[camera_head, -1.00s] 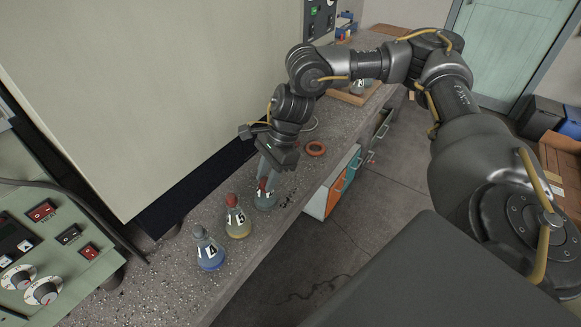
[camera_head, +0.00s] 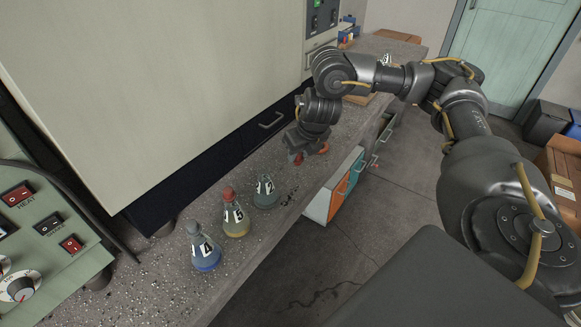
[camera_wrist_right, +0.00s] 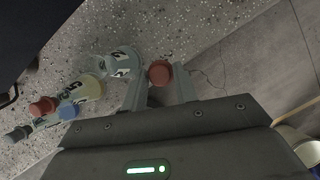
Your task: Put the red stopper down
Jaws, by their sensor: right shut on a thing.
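My right gripper (camera_head: 296,157) is shut on a red stopper (camera_wrist_right: 160,72), which sits between its fingertips in the wrist view. In the head view the stopper (camera_head: 298,159) shows small below the wrist, over the bench beyond the flasks. An unstoppered flask (camera_head: 265,192) with a white label and greyish contents stands nearest the gripper, apart from it; it also shows in the wrist view (camera_wrist_right: 122,64). The gap between stopper and bench cannot be judged. My left gripper is not in view.
A yellow flask (camera_head: 236,220) with its own red stopper and a blue flask (camera_head: 206,250) with a grey stopper stand in a row nearer me. Bare speckled bench (camera_head: 262,228) runs along the front edge.

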